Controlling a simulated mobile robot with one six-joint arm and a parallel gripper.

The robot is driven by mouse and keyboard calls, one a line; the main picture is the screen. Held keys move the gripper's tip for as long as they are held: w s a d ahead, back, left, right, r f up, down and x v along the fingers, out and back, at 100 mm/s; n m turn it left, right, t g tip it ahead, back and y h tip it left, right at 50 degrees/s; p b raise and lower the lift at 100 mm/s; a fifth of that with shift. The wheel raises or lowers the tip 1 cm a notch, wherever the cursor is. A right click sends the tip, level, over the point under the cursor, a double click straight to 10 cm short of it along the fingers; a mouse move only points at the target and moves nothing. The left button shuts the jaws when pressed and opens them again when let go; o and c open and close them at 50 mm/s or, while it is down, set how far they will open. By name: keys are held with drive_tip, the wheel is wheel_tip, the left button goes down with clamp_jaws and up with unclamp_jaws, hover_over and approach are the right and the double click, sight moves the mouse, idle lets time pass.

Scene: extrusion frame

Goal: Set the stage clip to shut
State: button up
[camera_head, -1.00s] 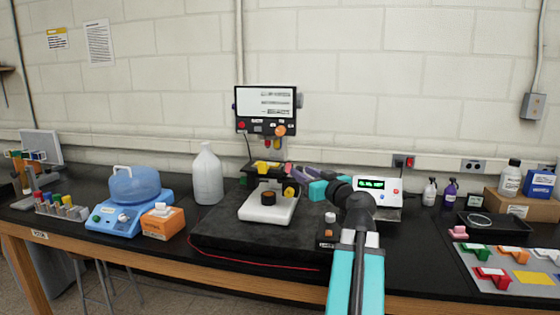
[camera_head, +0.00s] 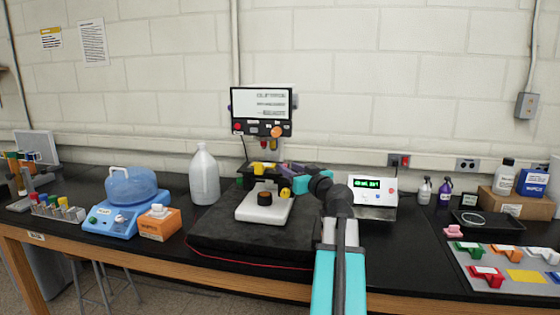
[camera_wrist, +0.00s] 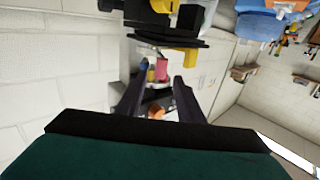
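The microscope's white base (camera_head: 264,208) stands on a dark mat, and its black stage carries yellow parts (camera_head: 263,168). In the wrist view, a yellow part (camera_wrist: 178,62) sits along the dark stage plate (camera_wrist: 165,42), beyond my fingertips. I take it for the stage clip, but cannot tell whether it is open or shut. My gripper (camera_wrist: 158,84) has its two dark fingers apart with nothing held between them. In the head view, my gripper (camera_head: 284,168) is at the stage's right side, close to the yellow parts, and its fingers are small and partly hidden.
A monitor (camera_head: 262,111) with a control panel is above the stage, with coloured objectives (camera_head: 266,143) below it. A white display box (camera_head: 373,191) stands close right of my arm. A white jug (camera_head: 204,175) and blue bath (camera_head: 126,190) stand left. The dark mat (camera_head: 225,235) has clear space in front.

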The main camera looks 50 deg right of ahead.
drive_tip(key=shift+p+x, duration=1.05)
drive_tip(key=shift+x, duration=3)
drive_tip(key=shift+s, duration=0.1)
clamp_jaws()
